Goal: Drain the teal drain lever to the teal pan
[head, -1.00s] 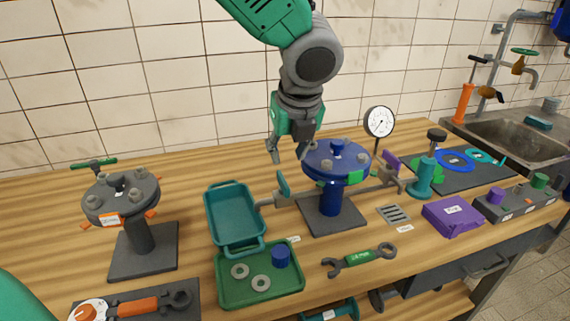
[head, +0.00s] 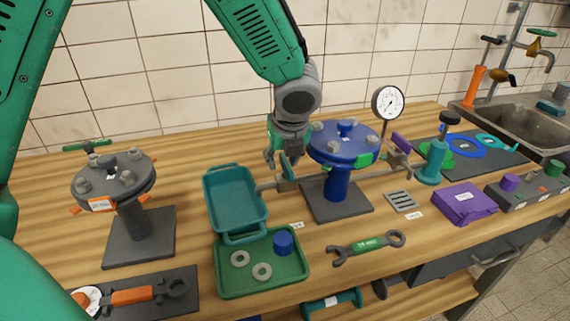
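The teal pan (head: 236,193) lies on the bench left of the blue flanged stand (head: 338,186). A grey pipe (head: 266,187) with a spout end juts from that stand over the pan's right rim. The teal drain lever (head: 287,172) sits on this pipe, partly hidden by my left gripper. My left gripper (head: 281,164) points down at the lever, its fingers apart, one on the left of the lever. Whether they touch it I cannot tell. No liquid shows in the pan. My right gripper is out of view.
A green tray (head: 296,270) with washers and a blue cap stands in front of the pan. A grey flanged stand (head: 130,215) is at left. A pressure gauge (head: 388,103) rises behind the blue stand. A wrench (head: 367,246) and a purple box (head: 464,204) lie at right.

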